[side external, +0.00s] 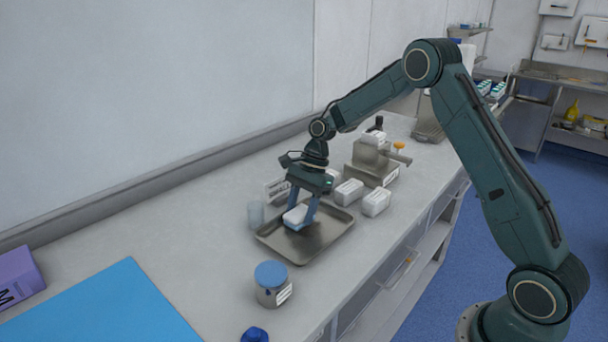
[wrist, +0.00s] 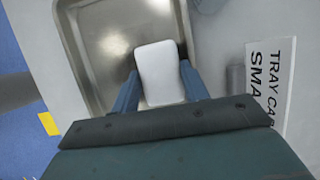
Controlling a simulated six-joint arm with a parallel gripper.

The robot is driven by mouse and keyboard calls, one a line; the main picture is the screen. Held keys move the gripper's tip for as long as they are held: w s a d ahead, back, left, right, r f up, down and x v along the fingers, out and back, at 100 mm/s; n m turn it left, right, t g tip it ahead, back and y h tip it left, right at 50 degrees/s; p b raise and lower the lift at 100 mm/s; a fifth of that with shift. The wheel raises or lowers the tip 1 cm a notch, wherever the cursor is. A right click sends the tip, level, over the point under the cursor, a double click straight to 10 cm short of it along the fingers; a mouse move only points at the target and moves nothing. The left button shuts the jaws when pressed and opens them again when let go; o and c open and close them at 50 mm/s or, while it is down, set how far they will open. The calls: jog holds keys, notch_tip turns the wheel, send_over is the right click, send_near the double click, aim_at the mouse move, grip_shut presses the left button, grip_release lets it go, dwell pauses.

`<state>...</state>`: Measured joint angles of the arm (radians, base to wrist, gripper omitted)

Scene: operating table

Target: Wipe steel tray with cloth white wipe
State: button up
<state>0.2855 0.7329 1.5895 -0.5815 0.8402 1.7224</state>
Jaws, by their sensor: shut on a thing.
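The steel tray (side external: 318,245) lies on the grey worktop, a shallow rectangle with a raised rim. It also fills the upper left of the wrist view (wrist: 98,45). The white wipe (side external: 295,216) is a pale block with a bluish lower part, over the tray's inside near its far-left side. In the wrist view the wipe (wrist: 159,72) sits between the two blue fingers. My gripper (side external: 302,222) points down over the tray and is shut on the wipe. I cannot tell for certain whether the wipe's underside touches the tray floor.
A blue-lidded jar (side external: 271,285) stands in front of the tray, and a clear cup (side external: 256,214) stands close to its left. White packs (side external: 376,202) and a metal stand (side external: 376,163) are behind it. A blue mat (side external: 105,310) lies front left.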

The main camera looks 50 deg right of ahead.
aim_at(316, 239)
jog(key=shift+s+a+f, duration=0.1)
jog(key=shift+a+f, duration=0.05)
jog(key=shift+a, duration=0.6)
jog(key=shift+s, duration=0.1)
jog(key=shift+s+r, duration=0.15)
jog(key=shift+s, duration=0.65)
jog(key=shift+s+r, duration=0.1)
jog(key=shift+s, duration=0.7)
jog(key=shift+s+f, duration=0.15)
jog(key=shift+s, duration=1.65)
jog(key=shift+a, duration=0.7)
